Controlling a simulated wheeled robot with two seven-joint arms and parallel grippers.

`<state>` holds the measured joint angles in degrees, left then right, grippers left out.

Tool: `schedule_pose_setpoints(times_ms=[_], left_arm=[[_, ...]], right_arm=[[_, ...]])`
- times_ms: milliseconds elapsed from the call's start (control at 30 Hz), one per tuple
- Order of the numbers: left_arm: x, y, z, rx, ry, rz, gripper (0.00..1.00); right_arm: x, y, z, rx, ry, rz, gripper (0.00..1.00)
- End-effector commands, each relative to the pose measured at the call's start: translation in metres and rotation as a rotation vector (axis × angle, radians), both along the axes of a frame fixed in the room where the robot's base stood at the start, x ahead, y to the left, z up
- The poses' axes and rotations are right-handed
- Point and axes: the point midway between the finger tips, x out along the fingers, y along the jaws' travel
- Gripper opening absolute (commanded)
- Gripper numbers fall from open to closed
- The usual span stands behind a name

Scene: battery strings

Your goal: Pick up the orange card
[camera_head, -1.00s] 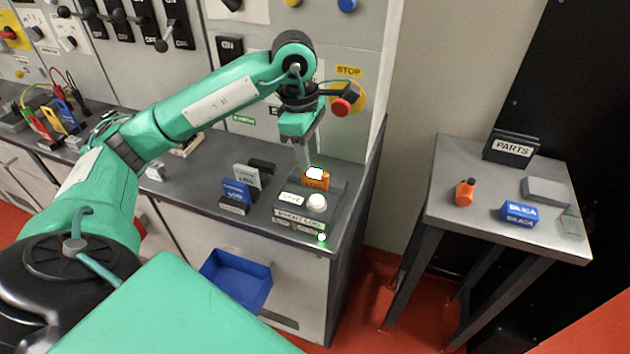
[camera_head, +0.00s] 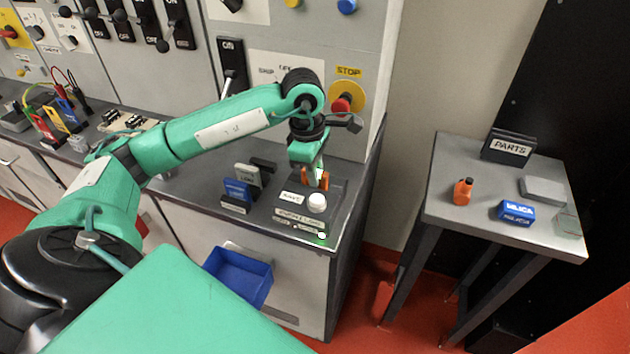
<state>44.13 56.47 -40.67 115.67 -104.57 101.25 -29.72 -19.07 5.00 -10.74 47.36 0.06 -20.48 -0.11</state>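The orange card (camera_head: 308,179) stands upright at the back of the dark reader unit on the right end of the counter. My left gripper (camera_head: 319,176) points down at the card, with its fingers in front of and around its upper part. Orange shows on both sides of the near finger, and the card's white label is hidden. I cannot tell whether the fingers are closed on it. My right gripper is not in view.
A white round button (camera_head: 317,202) sits just in front of the card. A blue card (camera_head: 238,190) and a grey card (camera_head: 247,174) stand left of it. A red stop button (camera_head: 341,104) is on the panel behind. A blue bin (camera_head: 238,277) hangs below the counter.

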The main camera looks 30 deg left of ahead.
Motion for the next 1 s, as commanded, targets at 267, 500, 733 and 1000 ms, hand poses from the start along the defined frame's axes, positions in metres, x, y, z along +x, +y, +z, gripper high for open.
schedule_pose_setpoints(times_ms=[267,500,733,1000], left_arm=[[0.000,0.000,0.000,0.000,0.000,0.000,0.00],[0.000,0.000,0.006,0.000,-0.002,0.000,0.00],[0.001,0.000,0.032,-0.002,-0.006,0.000,0.00],[0.002,0.000,0.097,-0.001,-0.009,-0.001,0.00]], right_arm=[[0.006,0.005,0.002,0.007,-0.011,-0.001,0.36],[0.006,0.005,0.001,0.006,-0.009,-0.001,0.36],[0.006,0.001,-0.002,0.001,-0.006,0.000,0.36],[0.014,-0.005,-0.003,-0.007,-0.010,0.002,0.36]])
